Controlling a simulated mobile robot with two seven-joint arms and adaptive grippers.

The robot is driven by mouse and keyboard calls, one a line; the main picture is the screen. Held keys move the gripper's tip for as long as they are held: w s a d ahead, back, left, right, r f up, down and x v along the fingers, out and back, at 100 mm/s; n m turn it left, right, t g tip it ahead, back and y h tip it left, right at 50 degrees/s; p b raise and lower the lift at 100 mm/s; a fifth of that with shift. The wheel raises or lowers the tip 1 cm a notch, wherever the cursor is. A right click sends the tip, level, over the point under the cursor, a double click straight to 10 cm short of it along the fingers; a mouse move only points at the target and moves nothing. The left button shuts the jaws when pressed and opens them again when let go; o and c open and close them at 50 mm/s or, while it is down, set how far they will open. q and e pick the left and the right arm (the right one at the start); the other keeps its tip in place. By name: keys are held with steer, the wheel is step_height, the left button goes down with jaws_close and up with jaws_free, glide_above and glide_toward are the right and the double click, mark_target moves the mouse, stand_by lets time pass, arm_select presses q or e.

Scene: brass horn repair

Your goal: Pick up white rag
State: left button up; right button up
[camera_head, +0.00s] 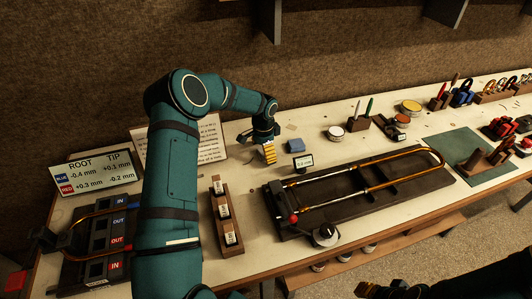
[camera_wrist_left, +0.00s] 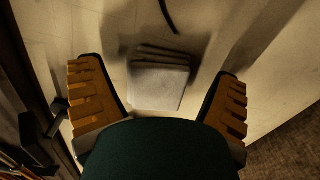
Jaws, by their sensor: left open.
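The white rag (camera_wrist_left: 160,82) is a folded, greyish-white pad lying flat on the bench in the left wrist view. It sits between and beyond the spread fingers of my left gripper (camera_wrist_left: 160,98), apart from both. In the head view my left gripper (camera_head: 267,148) points down at the back of the bench, and I cannot make out the white rag there; the gripper and arm may hide it.
A blue folded cloth (camera_head: 295,146) and a small label stand (camera_head: 303,162) are right of the left gripper. A long dark fixture with a brass slide (camera_head: 385,178) fills the middle. A wooden block with labelled pieces (camera_head: 226,216) stands nearer. A sign (camera_head: 92,174) stands at left.

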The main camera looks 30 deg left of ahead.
arm_select(q)
steer(key=c, duration=1.1)
steer(key=shift+o, duration=0.2)
step_height(320, 180, up, 10)
steer(key=shift+r+p, duration=0.1)
steer(key=shift+p, duration=0.25)
steer(key=shift+o, duration=0.2)
